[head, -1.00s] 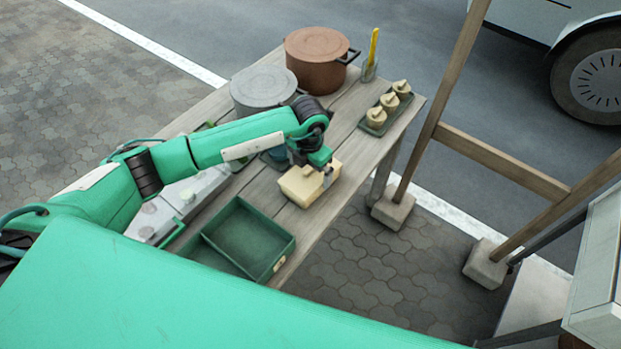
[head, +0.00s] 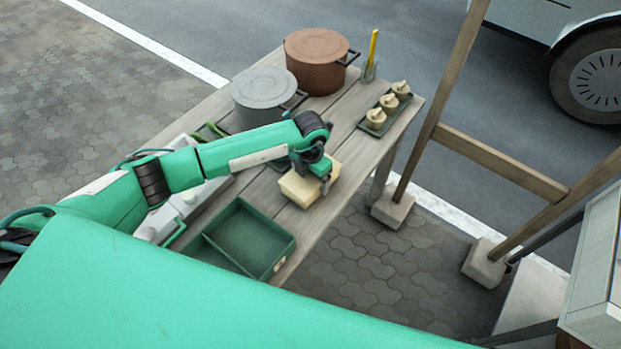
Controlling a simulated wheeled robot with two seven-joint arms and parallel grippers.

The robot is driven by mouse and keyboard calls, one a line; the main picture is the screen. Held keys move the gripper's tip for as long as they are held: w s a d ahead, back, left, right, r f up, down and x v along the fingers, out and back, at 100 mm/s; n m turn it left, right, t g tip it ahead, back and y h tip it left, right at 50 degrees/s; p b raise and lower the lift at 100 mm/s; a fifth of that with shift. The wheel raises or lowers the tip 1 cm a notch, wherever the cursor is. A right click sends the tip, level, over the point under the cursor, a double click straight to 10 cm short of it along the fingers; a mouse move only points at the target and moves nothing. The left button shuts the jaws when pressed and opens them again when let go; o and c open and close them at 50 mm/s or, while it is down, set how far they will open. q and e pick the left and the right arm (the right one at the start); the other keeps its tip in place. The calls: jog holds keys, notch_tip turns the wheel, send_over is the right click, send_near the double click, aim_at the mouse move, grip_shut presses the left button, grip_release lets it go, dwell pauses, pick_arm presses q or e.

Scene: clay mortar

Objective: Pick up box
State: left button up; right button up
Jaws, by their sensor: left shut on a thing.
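A pale yellow box (head: 298,190) is near the front right edge of the wooden table. My left gripper (head: 324,180) comes down over the box's right side and is shut on it. The fingers are partly hidden by the wrist. I cannot tell whether the box rests on the table or is slightly above it. My right gripper is not in view.
A green divided tray (head: 250,238) lies left of the box on the table (head: 330,128). A grey pot (head: 263,86), a brown pot (head: 316,46) and a small tray (head: 366,129) with three pale pieces stand behind. A wooden frame (head: 497,162) stands right of the table.

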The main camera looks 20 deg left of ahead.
pick_arm(q)
notch_tip(320, 180, up, 20)
jog(key=b, duration=0.4)
jog(key=s+a+f+m, duration=0.2)
jog(key=s+m, duration=0.4)
jog(key=m, duration=0.9)
jog(key=s+a+f+m+p, duration=0.1)
jog(key=s+m, duration=0.5)
jog(key=m, duration=1)
jog(key=shift+a+f, duration=0.55)
jog(key=shift+a, duration=0.4)
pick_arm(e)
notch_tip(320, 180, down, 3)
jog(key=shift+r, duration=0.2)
